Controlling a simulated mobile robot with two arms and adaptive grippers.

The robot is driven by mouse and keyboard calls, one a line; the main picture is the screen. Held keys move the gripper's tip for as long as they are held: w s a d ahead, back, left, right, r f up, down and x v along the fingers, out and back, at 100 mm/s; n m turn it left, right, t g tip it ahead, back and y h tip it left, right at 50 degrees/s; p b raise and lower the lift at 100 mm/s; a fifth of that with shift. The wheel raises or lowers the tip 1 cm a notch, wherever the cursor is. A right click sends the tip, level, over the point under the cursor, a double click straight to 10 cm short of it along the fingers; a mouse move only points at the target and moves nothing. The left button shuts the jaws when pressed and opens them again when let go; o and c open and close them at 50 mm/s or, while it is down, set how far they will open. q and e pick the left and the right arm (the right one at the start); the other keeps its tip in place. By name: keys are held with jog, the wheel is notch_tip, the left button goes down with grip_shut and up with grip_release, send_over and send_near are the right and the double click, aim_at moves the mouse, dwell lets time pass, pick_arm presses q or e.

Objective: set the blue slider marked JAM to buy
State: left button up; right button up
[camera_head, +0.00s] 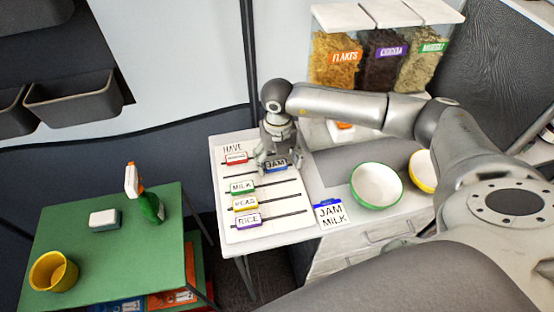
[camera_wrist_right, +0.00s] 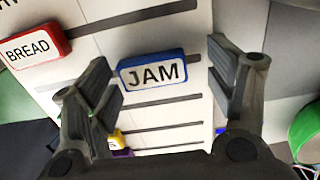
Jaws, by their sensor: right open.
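The blue slider marked JAM (camera_head: 276,164) is on the white slider board (camera_head: 226,212), farther right than the other sliders. In the right wrist view the JAM slider (camera_wrist_right: 153,71) lies between the two fingers of my right gripper (camera_wrist_right: 162,85). The fingers are spread, with a gap on the right and the left finger close to the slider's left end. In the head view my right gripper (camera_head: 274,160) is over the upper part of the board. The word HAVE (camera_head: 232,149) heads the board's left column; the right column's heading is hidden by my arm. My left gripper is out of view.
The red BREAD slider (camera_head: 236,158), green MILK (camera_head: 242,187), yellow PEAS (camera_head: 245,204) and purple RICE (camera_head: 248,220) sit at the left. A JAM MILK card (camera_head: 330,214) lies right of the board, near a green-rimmed bowl (camera_head: 377,185). Cereal dispensers (camera_head: 385,62) stand behind.

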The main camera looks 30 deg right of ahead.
aim_at(278, 163)
jog(key=shift+a, duration=0.1)
jog(key=shift+r, duration=0.25)
notch_tip(278, 163, up, 12)
jog(key=shift+f, duration=0.25)
dwell(0.5)
